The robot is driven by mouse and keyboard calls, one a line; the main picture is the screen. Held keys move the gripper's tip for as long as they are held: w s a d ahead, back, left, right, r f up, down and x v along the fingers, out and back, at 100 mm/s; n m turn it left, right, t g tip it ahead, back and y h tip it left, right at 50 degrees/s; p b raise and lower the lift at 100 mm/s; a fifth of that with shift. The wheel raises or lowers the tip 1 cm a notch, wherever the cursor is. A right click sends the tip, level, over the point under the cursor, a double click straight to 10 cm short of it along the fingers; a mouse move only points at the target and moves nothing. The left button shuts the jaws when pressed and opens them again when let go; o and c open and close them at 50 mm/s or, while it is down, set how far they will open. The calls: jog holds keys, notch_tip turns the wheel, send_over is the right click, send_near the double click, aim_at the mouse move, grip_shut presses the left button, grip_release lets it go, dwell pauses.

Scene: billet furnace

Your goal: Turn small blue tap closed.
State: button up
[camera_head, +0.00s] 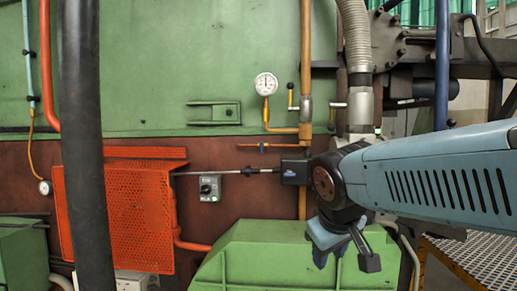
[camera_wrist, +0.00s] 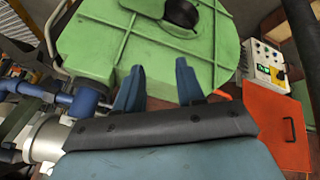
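In the head view, a small blue part that looks like the small blue tap (camera_head: 262,147) sits on a thin horizontal orange pipe, below the round white gauge. It is too small to tell how its handle is turned. My gripper (camera_head: 343,258) hangs lower and to the right, pointing down above the green housing and apart from the tap. In the wrist view, the two blue fingers of my gripper (camera_wrist: 158,88) stand apart with nothing between them. I cannot make out the tap in the wrist view.
The green housing (camera_head: 270,255) lies below my gripper. An orange perforated guard (camera_head: 120,210), a grey switch box (camera_head: 206,188) and a black box on a rod (camera_head: 294,172) are nearby. A vertical yellow pipe (camera_head: 306,60) runs right of the tap. The wrist view shows a control box (camera_wrist: 262,62).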

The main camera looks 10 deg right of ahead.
jog(key=w+d+r+n+t+h, duration=0.1)
jog(key=w+d+r+n+h, duration=0.3)
jog(key=w+n, duration=0.25)
jog(key=n+t, duration=1.1)
jog(key=n, duration=1.3)
send_near(262, 147)
jog(key=shift+m, duration=0.35)
jog(key=x, duration=0.9)
jog(key=shift+a+r, duration=0.1)
jog(key=shift+c, duration=0.2)
